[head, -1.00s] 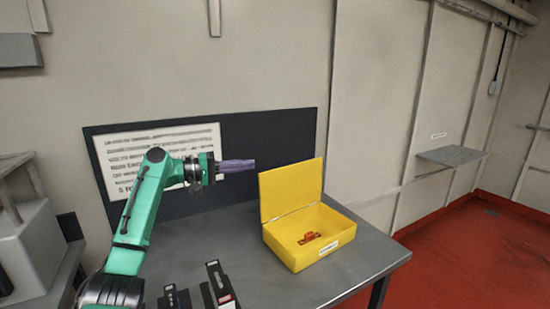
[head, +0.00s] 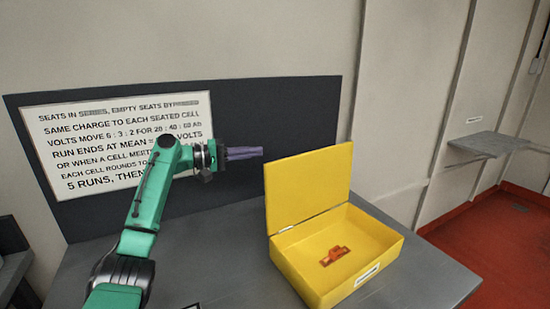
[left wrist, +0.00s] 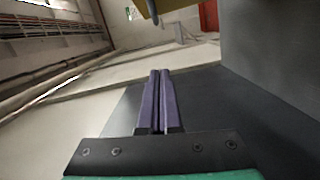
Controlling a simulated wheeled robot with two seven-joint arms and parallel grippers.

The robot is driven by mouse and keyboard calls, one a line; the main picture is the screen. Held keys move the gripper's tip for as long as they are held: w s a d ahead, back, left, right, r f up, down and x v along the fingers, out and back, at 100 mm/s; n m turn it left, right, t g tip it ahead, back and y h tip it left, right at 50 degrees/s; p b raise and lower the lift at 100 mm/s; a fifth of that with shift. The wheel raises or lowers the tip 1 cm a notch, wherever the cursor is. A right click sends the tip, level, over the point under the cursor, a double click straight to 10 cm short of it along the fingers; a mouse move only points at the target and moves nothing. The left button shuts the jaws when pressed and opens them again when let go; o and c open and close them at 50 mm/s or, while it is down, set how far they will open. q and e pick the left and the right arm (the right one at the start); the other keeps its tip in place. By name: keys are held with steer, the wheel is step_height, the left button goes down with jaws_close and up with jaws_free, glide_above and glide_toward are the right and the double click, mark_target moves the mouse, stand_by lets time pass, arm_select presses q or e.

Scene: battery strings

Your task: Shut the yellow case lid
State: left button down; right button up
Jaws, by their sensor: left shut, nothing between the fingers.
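The yellow case (head: 335,262) stands on the grey table with its lid (head: 308,187) raised, standing up from the hinge at the back left. A small orange-red part (head: 335,256) lies inside on the case floor. My left gripper (head: 260,153) is shut and empty. In the head view its purple fingertips appear beside the upper left edge of the lid; whether they touch cannot be told. In the left wrist view the fingers (left wrist: 159,75) lie together, and a yellow edge (left wrist: 160,6) shows at the top. My right gripper is not in view.
The grey table (head: 210,262) has free room left of the case. A dark board (head: 270,105) with a white text sign (head: 75,135) stands behind. A small grey shelf (head: 488,143) is on the right wall, above red floor (head: 475,235).

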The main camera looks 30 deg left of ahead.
arm_select(q)
steer(key=w+d+p, duration=0.5)
steer(key=d, duration=0.4)
steer(key=shift+w+d+f, duration=0.15)
steer(key=shift+d+f, duration=0.1)
steer(key=shift+f, duration=0.05)
steer(key=shift+w, duration=0.1)
steer(key=shift+d, duration=0.1)
